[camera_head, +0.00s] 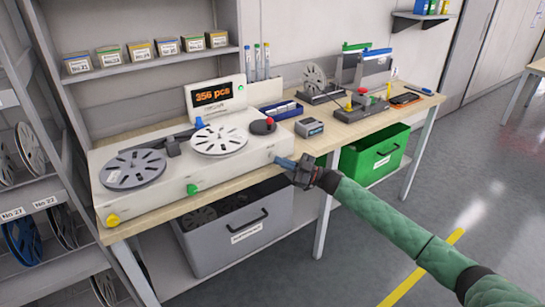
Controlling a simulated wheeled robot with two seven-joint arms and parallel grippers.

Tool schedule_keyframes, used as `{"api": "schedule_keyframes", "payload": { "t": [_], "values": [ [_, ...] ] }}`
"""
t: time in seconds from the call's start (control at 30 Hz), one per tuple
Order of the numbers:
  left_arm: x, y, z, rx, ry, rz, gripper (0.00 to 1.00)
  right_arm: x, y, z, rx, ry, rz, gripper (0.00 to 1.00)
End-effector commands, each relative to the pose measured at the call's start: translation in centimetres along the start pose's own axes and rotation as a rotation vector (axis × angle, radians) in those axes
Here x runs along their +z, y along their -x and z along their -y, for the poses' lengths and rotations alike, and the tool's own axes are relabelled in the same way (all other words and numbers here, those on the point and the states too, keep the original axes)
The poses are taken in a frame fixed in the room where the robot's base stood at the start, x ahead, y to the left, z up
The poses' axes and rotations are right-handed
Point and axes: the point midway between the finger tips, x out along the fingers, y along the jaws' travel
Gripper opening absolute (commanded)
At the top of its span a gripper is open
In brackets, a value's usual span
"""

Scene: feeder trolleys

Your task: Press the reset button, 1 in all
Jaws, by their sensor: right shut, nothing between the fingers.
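The counting machine (240,170) is a white box on the bench with a display reading "356 pcs". No label reading "reset" can be made out. My left gripper is out of view.
A small grey box (309,127) stands to the right. Below are a grey bin (240,240) and a green bin (372,157).

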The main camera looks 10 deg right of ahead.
Motion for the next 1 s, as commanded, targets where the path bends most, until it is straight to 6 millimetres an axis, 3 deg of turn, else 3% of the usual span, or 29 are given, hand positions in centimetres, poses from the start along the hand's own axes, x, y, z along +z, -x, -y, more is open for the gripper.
{"api": "schedule_keyframes", "payload": {
  "t": [1.0],
  "values": [
    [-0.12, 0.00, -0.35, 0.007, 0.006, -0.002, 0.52, 0.00, 0.00, 0.00, 0.000, 0.000, 0.000, 0.00]
  ]
}}
